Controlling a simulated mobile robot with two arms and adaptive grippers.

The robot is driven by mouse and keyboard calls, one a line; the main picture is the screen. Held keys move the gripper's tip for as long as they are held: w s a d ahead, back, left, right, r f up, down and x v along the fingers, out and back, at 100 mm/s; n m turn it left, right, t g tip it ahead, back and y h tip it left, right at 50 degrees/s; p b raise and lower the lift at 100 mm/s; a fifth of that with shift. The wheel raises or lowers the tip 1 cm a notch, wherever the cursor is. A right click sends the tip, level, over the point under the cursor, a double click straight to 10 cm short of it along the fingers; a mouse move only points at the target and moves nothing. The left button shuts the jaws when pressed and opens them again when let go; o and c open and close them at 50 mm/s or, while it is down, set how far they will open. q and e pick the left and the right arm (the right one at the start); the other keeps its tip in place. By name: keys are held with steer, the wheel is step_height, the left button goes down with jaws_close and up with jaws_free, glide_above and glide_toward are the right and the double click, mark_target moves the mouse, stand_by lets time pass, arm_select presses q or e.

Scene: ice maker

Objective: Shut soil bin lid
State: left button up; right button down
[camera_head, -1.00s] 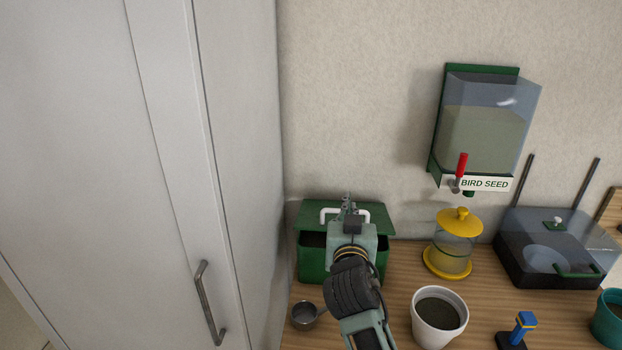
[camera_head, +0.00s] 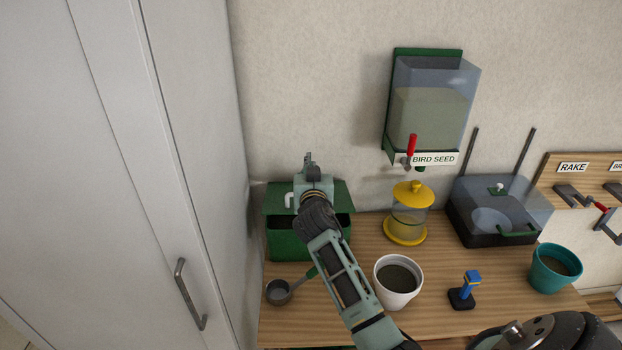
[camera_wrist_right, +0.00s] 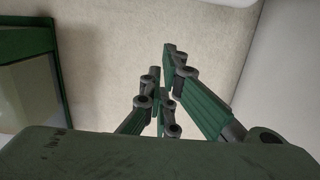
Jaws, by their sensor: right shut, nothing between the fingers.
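The green soil bin (camera_head: 288,246) stands at the back left of the wooden counter, beside the tall cabinet. Its green lid (camera_head: 272,197) is raised and tilted at the back, with the dark opening showing below it. The lid's white handle (camera_head: 289,200) is partly hidden by my right arm. My right gripper (camera_head: 308,160) is shut and empty, in front of the wall around the lid's top edge; I cannot tell if it touches the lid. In the right wrist view the gripper (camera_wrist_right: 165,75) points at bare wall. My left gripper is out of view.
A metal scoop (camera_head: 279,291) lies in front of the bin. To the right are a white pot (camera_head: 397,283), a yellow-topped feeder (camera_head: 407,215), a blue-handled tool (camera_head: 469,284) and a teal pot (camera_head: 553,270). The cabinet (camera_head: 150,150) closes off the left side.

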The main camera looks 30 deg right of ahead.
steer(key=f, duration=0.2)
steer(key=s+f+p, duration=0.1)
steer(key=shift+a+f, duration=0.2)
steer(key=shift+a, duration=0.1)
steer(key=shift+s+a+f, duration=0.1)
steer(key=shift+f, duration=0.1)
